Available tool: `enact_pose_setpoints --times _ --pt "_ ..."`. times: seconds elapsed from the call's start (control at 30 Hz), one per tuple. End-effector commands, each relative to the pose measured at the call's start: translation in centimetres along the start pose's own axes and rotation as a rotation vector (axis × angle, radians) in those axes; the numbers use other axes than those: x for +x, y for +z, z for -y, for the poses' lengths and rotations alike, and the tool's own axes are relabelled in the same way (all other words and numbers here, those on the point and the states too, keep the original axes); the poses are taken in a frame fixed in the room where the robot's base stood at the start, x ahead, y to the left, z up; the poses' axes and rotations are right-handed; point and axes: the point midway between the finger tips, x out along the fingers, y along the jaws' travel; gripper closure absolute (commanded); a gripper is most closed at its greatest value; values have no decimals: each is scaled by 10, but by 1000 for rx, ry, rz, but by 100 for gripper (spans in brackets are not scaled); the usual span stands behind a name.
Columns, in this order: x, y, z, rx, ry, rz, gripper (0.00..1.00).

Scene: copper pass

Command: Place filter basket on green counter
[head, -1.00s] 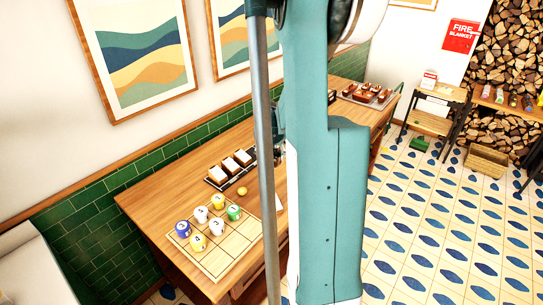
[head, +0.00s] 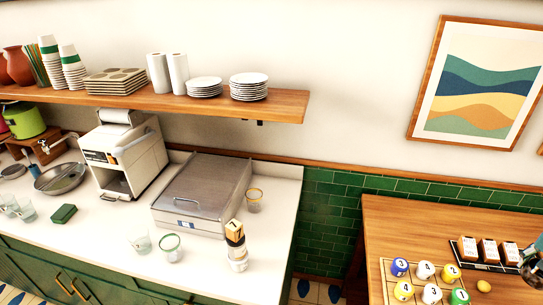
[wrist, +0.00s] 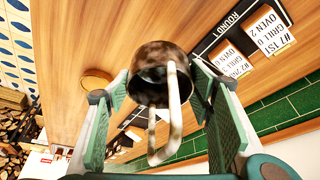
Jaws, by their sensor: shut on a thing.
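The filter basket (wrist: 160,75), a dark, mottled metal cup with a pale bent handle, is between the fingers of my gripper (wrist: 162,86) in the wrist view. The gripper is shut on it, above a wooden table (wrist: 70,45). In the head view only a dark part at the right edge shows near this table, and I cannot make out the basket there. The green counter (head: 100,232), with a pale top and green cabinet front, stands at the left of the head view.
The counter holds a grey lidded box (head: 205,190), a white machine (head: 125,155), a pan (head: 60,178), glasses and a stack of blocks (head: 235,240). Its front middle has bare room. A shelf (head: 200,104) hangs above. Numbered balls (head: 425,270) and cards (head: 488,250) are on the table.

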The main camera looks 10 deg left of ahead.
Motion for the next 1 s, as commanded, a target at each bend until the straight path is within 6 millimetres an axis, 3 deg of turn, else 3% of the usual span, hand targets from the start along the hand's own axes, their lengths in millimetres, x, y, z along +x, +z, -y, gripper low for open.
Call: enact_pose_setpoints --times 0.47,1.0 --pt "-22 46 129 -216 -87 9 62" --pt "-59 125 264 -468 -188 17 62"
